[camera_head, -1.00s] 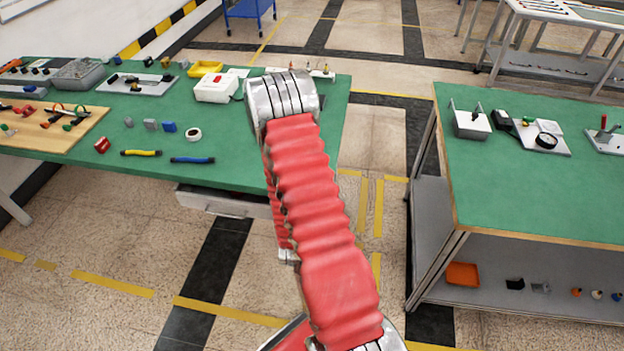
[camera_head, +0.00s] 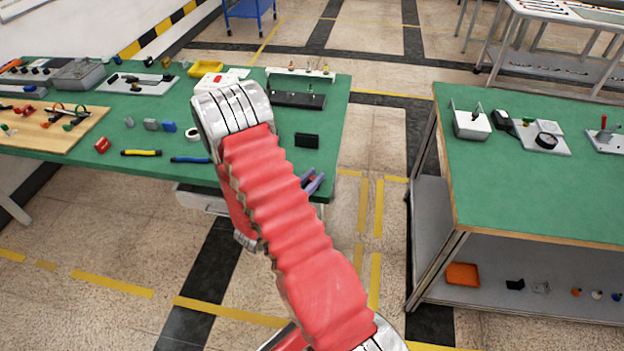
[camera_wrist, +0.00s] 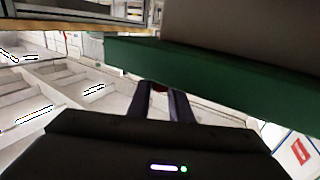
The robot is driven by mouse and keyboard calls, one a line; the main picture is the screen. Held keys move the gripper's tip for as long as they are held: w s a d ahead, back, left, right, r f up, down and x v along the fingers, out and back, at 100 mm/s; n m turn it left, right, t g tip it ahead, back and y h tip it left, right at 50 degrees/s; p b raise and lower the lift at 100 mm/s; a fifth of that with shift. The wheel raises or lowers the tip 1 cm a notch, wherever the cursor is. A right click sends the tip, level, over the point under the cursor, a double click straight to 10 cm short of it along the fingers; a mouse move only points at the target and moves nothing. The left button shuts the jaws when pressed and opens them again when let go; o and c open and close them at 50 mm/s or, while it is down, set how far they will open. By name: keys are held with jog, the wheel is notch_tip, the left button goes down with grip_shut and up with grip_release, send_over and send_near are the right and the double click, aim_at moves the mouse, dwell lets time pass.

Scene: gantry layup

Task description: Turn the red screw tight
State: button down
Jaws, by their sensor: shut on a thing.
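My gripper (camera_wrist: 166,97) shows at the centre of the wrist view as two dark fingers. It is shut on a small dark reddish thing (camera_wrist: 160,87) at the fingertips, close to a long green edge (camera_wrist: 220,80). The thing is mostly hidden by the fingers, and I cannot tell for sure that it is the red screw. In the head view my red-sleeved arm reaches over the front of the left green table (camera_head: 335,130), and the gripper is hidden behind it. I cannot pick out the red screw in the head view.
A black block (camera_head: 306,140), a dark tray (camera_head: 297,100) and a grey-purple item (camera_head: 313,182) are right of my arm. Yellow (camera_head: 141,153) and blue (camera_head: 190,160) tools lie left of it. A second green bench (camera_head: 530,190) stands right, across a clear aisle.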

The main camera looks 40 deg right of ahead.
jog(key=shift+d+m+g, duration=0.15)
jog(key=shift+m+g, duration=0.15)
jog(key=shift+g, duration=0.1)
jog(key=c, duration=1.6)
grip_release()
jog(key=a, duration=0.4)
jog(key=s+a, duration=0.1)
jog(key=a, duration=0.4)
jog(key=s+a, duration=0.1)
jog(key=a, duration=0.3)
jog(key=shift+a+f, duration=0.1)
jog(key=shift+a, duration=0.3)
